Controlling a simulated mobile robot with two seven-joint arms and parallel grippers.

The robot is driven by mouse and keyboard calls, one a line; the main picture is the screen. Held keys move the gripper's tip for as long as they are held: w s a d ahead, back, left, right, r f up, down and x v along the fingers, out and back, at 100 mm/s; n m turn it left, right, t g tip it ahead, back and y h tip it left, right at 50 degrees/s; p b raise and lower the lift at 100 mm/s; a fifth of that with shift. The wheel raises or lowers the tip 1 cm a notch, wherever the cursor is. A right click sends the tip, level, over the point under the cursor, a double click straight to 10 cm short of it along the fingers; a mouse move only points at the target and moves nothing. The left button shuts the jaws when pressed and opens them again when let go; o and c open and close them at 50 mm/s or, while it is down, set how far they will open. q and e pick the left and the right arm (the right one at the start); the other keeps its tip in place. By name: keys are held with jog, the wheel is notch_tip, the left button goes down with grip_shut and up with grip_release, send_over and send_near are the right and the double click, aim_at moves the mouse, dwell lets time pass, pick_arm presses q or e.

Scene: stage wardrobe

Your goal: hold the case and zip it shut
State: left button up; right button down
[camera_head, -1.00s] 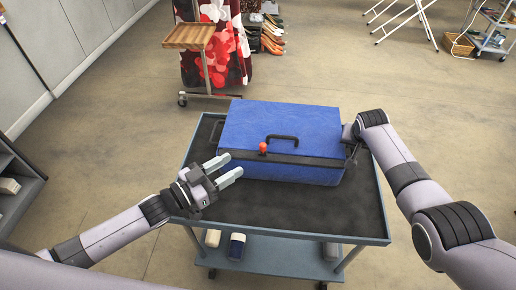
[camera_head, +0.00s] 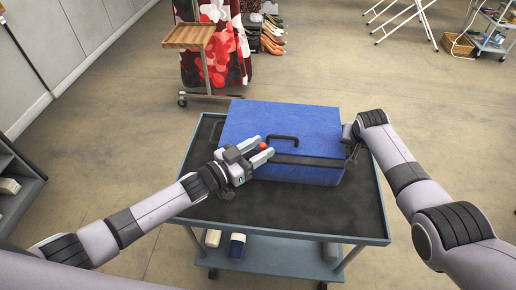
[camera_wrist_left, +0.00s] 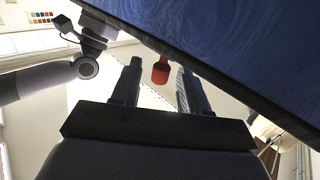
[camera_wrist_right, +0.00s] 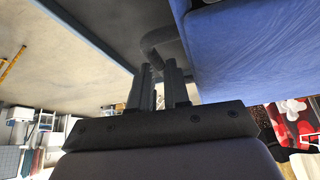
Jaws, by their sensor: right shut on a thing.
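A blue case (camera_head: 290,124) lies on the cart, with a dark zip band along its near side and a black handle (camera_head: 283,140) by the lid's near edge. The red zip pull (camera_head: 263,146) is at the left part of the band. My left gripper (camera_head: 264,153) is open, its fingers on either side of the red pull. In the left wrist view the pull (camera_wrist_left: 160,70) shows between the fingertips, with gaps to both. My right gripper (camera_wrist_right: 165,80) is shut on a dark loop handle (camera_wrist_right: 160,42) at the case's right end. The head view mostly hides that grip.
The case stands on a dark-topped cart (camera_head: 300,211) with a raised rim; bare top is free in front. A lower shelf (camera_head: 270,257) holds a few small items. A wooden-topped stand (camera_head: 189,36) and a red floral cloth (camera_head: 215,62) are behind.

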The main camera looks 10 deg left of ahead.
aim_at(291, 161)
pick_arm(q)
grip_shut()
jog(key=d, duration=0.9)
jog(key=shift+o, duration=0.6)
grip_release()
jog(key=shift+a, duration=0.15)
jog(key=v, duration=1.2)
